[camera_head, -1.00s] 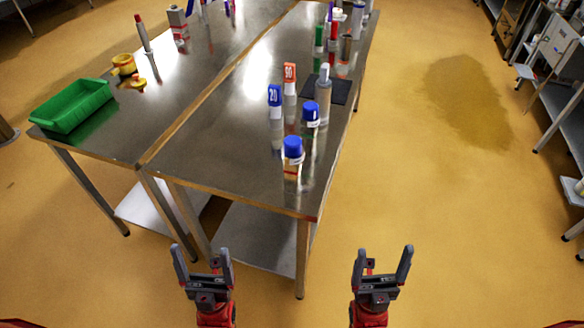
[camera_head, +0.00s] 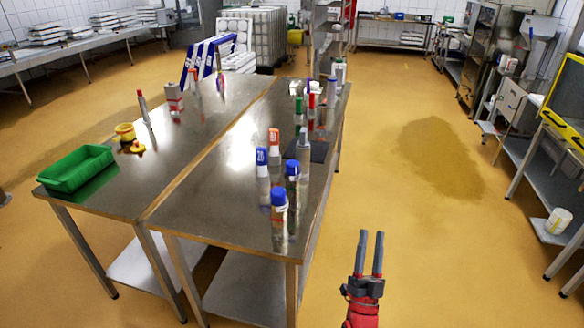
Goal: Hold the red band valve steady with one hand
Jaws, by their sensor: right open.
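A small grey upright piece with a red band (camera_head: 174,98) stands near the far end of the left steel table (camera_head: 205,135). It is small in the view, and I cannot tell for certain that it is the red band valve. A slim upright piece with a red top (camera_head: 143,105) stands to its left. My right gripper (camera_head: 371,235) is open and empty over the floor, right of the tables' near end and far from these pieces. My left gripper is out of view.
Several blue-capped and red-capped bottles stand on the right table, one blue-capped bottle (camera_head: 279,208) nearest. The floor to the right is clear, with a wet patch (camera_head: 438,157).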

